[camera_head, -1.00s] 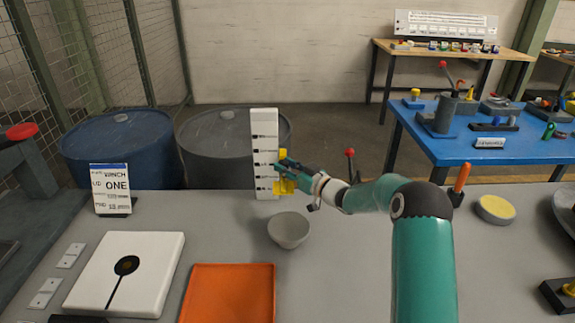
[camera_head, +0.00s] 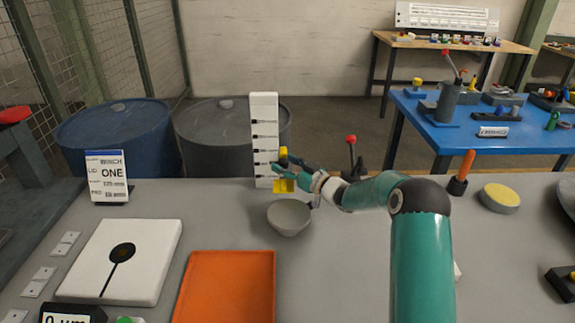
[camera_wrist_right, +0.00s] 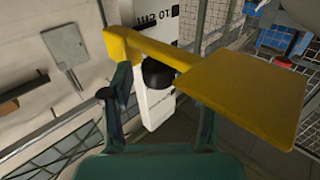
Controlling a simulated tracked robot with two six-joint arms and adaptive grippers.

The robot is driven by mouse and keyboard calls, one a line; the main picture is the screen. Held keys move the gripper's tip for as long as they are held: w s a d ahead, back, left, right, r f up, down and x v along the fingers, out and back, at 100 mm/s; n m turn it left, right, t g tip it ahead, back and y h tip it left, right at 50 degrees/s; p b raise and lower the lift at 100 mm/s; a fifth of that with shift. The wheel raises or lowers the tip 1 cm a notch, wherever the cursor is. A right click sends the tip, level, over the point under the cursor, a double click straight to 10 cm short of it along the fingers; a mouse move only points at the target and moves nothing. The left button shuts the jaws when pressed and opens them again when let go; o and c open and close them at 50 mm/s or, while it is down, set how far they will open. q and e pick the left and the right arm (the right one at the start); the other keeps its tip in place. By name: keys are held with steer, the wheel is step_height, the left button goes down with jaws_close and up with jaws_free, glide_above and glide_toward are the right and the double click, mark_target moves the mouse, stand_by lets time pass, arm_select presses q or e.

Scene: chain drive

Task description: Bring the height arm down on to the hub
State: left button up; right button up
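The height arm (camera_head: 284,186) is a yellow part at the foot of a white upright scale (camera_head: 264,130) with black marks. It fills much of the right wrist view as a yellow bar and broad plate (camera_wrist_right: 245,100). My right gripper (camera_head: 284,169) is at the height arm, and its teal fingers cross in front of the yellow. In the wrist view its two fingers stand well apart, with a black round knob (camera_wrist_right: 158,74) showing between them and the yellow covering their tips. Contact is unclear. I cannot pick out the hub. My left gripper is not in view.
A grey bowl (camera_head: 289,219) stands just in front of the scale. An orange tray (camera_head: 226,295) and a white plate with a black disc (camera_head: 160,255) lie nearer. A red-topped lever (camera_head: 351,140) rises behind my right arm. A sign (camera_head: 107,178) stands at left.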

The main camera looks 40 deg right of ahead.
steer(key=shift+s+d, duration=0.15)
steer(key=shift+s, duration=0.35)
steer(key=s+d, duration=0.1)
steer(key=s, duration=1)
steer(key=shift+d, duration=0.2)
